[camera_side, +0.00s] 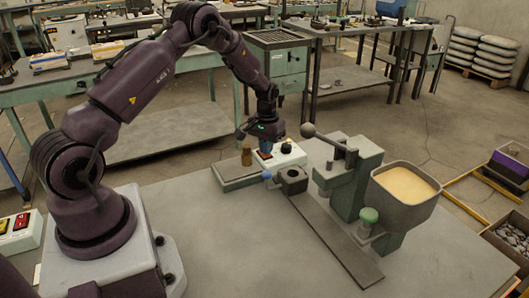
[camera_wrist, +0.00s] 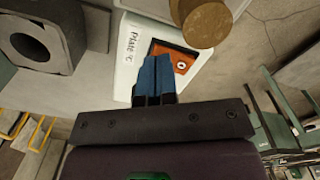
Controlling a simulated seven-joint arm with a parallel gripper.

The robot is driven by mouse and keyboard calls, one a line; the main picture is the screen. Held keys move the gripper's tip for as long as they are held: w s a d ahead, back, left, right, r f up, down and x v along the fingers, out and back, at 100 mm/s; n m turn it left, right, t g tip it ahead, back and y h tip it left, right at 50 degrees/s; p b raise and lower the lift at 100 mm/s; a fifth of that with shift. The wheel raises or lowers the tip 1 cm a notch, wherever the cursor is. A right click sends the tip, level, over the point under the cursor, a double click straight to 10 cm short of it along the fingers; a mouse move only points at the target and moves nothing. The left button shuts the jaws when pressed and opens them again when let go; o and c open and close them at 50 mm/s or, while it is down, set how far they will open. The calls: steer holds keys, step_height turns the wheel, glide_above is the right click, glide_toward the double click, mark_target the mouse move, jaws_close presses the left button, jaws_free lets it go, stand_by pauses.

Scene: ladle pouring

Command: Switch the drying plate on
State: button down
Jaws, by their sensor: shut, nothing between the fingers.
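In the wrist view the white box (camera_wrist: 128,75) carries a label reading "Plate °C" and an orange-red rocker switch (camera_wrist: 184,62) marked with an O. My gripper (camera_side: 265,152) is shut and empty, pointing down over the switch. Its blue fingertips (camera_wrist: 156,72) cover part of the switch in the wrist view; I cannot tell whether they touch it. The flat grey-green plate (camera_side: 232,182) lies left of the box.
A brown cylinder (camera_side: 247,155) stands on the plate close to my gripper. A dark block with a round hole (camera_side: 292,180) and a green press-like stand (camera_side: 355,180) with a sand-filled hopper (camera_side: 405,186) are to the right. The front bench top (camera_side: 230,240) is clear.

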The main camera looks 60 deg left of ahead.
steer(key=shift+r, duration=3.15)
steer(key=shift+s+d+f, duration=0.1)
steer(key=shift+s, duration=0.05)
steer(key=s+d+r+m+t, duration=0.5)
steer(key=s+d+r+m, duration=0.1)
steer(key=s+d+r, duration=1.6)
steer(key=shift+s+d+r+t, duration=0.3)
steer(key=shift+s+d+r, duration=0.1)
steer(key=shift+s+r, duration=0.35)
